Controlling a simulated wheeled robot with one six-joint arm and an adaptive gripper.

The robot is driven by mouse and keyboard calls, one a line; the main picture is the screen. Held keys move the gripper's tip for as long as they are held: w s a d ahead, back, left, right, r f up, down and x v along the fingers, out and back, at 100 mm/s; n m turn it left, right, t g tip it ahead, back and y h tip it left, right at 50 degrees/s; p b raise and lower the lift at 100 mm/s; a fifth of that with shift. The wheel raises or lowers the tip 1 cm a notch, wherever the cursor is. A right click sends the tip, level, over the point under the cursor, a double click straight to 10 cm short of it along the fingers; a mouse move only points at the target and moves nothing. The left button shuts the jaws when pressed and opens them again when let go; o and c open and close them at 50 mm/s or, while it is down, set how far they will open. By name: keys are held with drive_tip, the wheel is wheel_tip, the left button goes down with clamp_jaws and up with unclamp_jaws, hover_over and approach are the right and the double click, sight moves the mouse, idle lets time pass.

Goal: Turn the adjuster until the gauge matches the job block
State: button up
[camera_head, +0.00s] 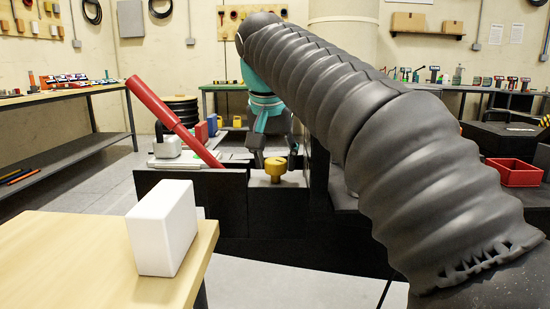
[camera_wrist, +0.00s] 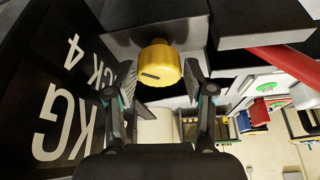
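The adjuster is a yellow knob (camera_head: 275,168) on a black unit in mid-view. In the wrist view the knob (camera_wrist: 160,64) shows a dark slot on its face. My gripper (camera_wrist: 160,72) is open, with one finger on each side of the knob and small gaps visible; I cannot tell whether either finger touches it. In the head view my gripper (camera_head: 264,152) is just above and left of the knob. A dark block (camera_wrist: 55,95) at the left of the wrist view bears white letters reading "CK 4" and "KG", partly cut off; it looks like the job block. I cannot make out a gauge reading.
A red bar (camera_head: 172,120) slants up left of the knob. A white box (camera_head: 162,228) stands on a wooden table (camera_head: 80,260) at the front left. A red tray (camera_head: 515,173) is at the right. Dark panels stand close around the knob.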

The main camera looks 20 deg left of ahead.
drive_tip(key=c, duration=0.6)
drive_tip(key=shift+o, duration=0.2)
drive_tip(key=p, duration=0.1)
drive_tip(key=m+p, duration=0.1)
drive_tip(key=p, duration=0.1)
drive_tip(key=shift+r+m+h, duration=0.3)
drive_tip(key=shift+h, duration=0.1)
drive_tip(key=shift+a+m+h+p, duration=0.1)
drive_tip(key=shift+m+h+p, duration=0.2)
drive_tip(key=shift+m+p, duration=0.4)
drive_tip(key=shift+f+m+p, duration=0.25)
drive_tip(key=shift+m+p, duration=0.05)
drive_tip(key=shift+m, duration=0.2)
drive_tip(key=o, duration=1.1)
drive_tip(key=shift+o, duration=0.2)
